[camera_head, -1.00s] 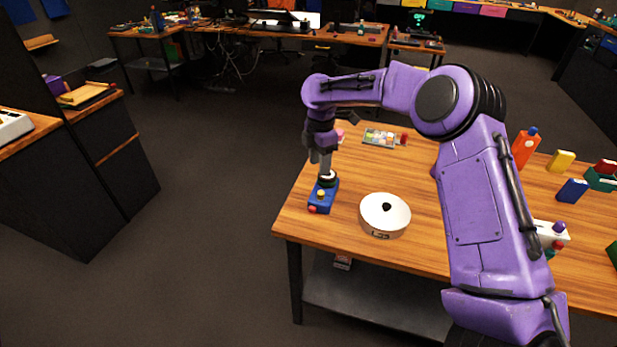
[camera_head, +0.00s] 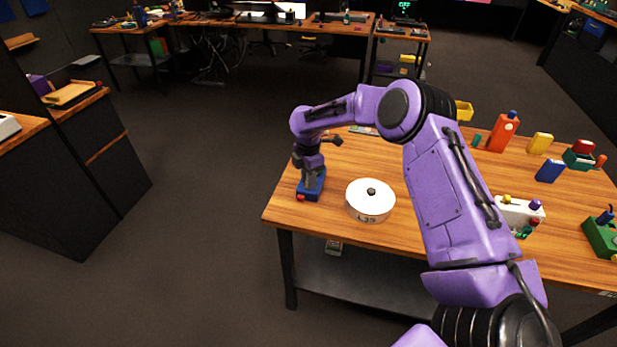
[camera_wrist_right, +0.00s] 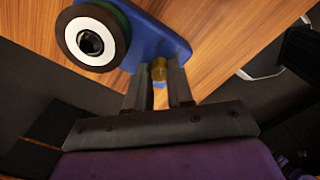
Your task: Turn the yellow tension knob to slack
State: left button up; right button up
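The blue panel (camera_head: 313,191) stands near the left edge of the table. In the right wrist view, the blue panel (camera_wrist_right: 150,32) carries a large white ring with a dark centre, the trackball (camera_wrist_right: 90,41). The yellow tension knob (camera_wrist_right: 159,70) sits at the panel's edge, between the two fingertips of my right gripper (camera_wrist_right: 159,78). The fingers appear closed against its sides. In the head view, my right gripper (camera_head: 309,180) points down over the panel and hides the knob. The knob's marking cannot be read. My left gripper is not in view.
A white round pot-like container (camera_head: 370,203) stands just right of the panel. A red button (camera_head: 301,197) is on the panel's near end. Orange (camera_head: 503,133), yellow (camera_head: 540,143) and blue (camera_head: 550,171) items stand farther right.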

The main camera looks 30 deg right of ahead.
grip_shut()
